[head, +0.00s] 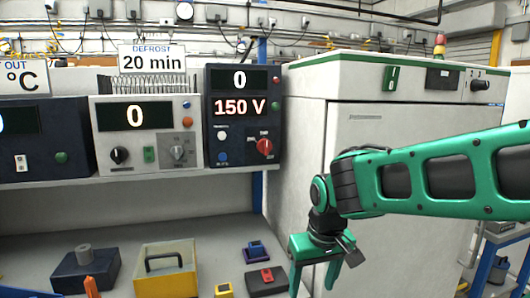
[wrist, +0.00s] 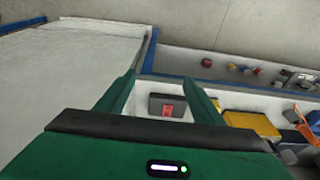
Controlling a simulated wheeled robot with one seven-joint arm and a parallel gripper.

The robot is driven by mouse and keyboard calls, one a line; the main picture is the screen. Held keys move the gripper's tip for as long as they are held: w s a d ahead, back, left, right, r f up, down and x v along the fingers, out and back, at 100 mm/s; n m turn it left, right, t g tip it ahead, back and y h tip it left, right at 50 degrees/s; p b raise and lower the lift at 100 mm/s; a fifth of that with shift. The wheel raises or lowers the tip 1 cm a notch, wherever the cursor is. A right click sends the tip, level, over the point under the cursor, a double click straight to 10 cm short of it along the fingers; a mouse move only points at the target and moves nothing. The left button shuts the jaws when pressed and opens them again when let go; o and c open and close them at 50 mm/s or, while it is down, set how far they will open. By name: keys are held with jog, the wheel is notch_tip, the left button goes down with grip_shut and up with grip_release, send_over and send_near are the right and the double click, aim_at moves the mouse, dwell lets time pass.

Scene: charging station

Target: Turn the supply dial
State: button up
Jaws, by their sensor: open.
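A dark supply unit (head: 214,128) stands on the upper shelf in the head view, its displays reading 0 and 150 V. A red dial (head: 265,146) is at the lower right of its front. My gripper (head: 315,278) is below and to the right of this dial, clear of it, with its fingers pointing down. It is open and empty. In the wrist view my gripper (wrist: 160,85) shows its two fingers spread apart. The red dial cannot be made out for certain in the wrist view.
A white unit (head: 128,165) with black and grey knobs stands left of the supply unit. A tall white cabinet (head: 345,120) stands to the right, behind my arm. Below are a yellow box (head: 165,282) and a dark box with a red switch (head: 266,276), also in the wrist view (wrist: 168,108).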

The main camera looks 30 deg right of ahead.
jog(key=w+a+r+n+t, duration=0.25)
jog(key=w+a, duration=0.25)
jog(key=w, duration=0.4)
jog(key=t+h, duration=0.4)
jog(key=t, duration=0.9)
send_near(266, 148)
jog(key=x, duration=0.9)
jog(key=shift+w+d+r, duration=0.1)
jog(key=c, duration=1)
